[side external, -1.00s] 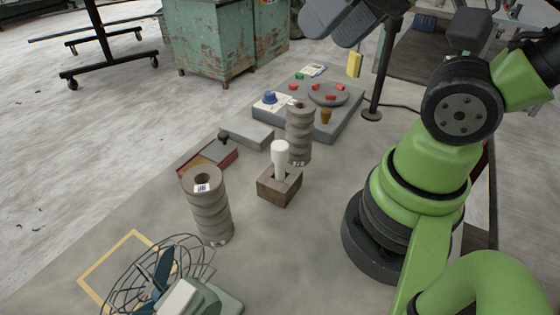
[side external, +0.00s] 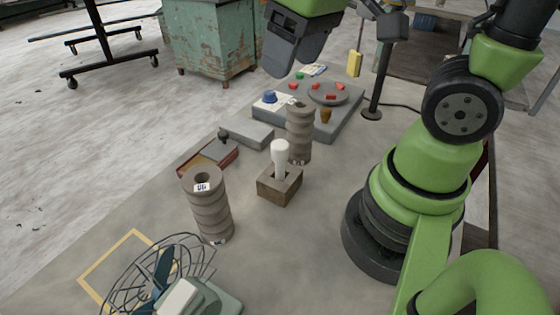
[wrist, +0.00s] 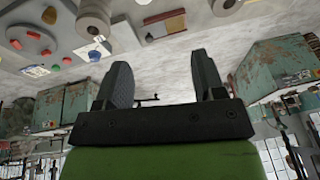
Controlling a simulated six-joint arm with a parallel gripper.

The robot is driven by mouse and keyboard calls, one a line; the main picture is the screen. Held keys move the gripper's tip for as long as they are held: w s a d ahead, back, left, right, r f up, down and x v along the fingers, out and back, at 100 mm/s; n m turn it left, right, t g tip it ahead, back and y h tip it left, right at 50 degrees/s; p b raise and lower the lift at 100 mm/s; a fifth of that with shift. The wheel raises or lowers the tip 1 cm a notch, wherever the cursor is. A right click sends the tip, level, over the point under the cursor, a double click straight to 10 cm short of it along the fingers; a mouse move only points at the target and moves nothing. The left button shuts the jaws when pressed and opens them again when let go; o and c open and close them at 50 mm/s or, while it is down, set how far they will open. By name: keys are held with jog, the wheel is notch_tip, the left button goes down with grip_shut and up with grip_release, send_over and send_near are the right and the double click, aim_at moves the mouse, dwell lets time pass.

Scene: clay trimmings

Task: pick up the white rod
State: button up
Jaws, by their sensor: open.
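The white rod (side external: 280,158) stands upright in a brown wooden block (side external: 280,188) on the grey table, in the middle of the side view. My gripper (side external: 293,62) is high up at the top of the side view, above and well apart from the rod. In the wrist view my gripper (wrist: 160,75) has its two dark fingers spread, with nothing between them. I cannot make out the rod in the wrist view.
A ribbed grey column (side external: 299,135) stands close behind the rod, and another (side external: 208,207) stands to its front left. A red-edged box (side external: 208,157), a grey control panel (side external: 345,115) and a wire-caged fan (side external: 165,280) are around. The table right of the block is clear.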

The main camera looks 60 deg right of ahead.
aim_at(279, 144)
jog(key=w+f+n+g, duration=0.1)
jog(key=f, duration=0.1)
jog(key=w+f+n+g, duration=0.1)
jog(key=f, duration=0.2)
jog(key=w+d+f+n+g, duration=0.1)
jog(key=f, duration=0.1)
jog(key=shift+f+h, duration=0.15)
jog(key=shift+h, duration=0.25)
notch_tip(279, 144, down, 10)
jog(key=shift+s+r, duration=0.1)
jog(key=shift+s, duration=0.05)
jog(key=shift+c, duration=0.2)
jog(key=c, duration=1)
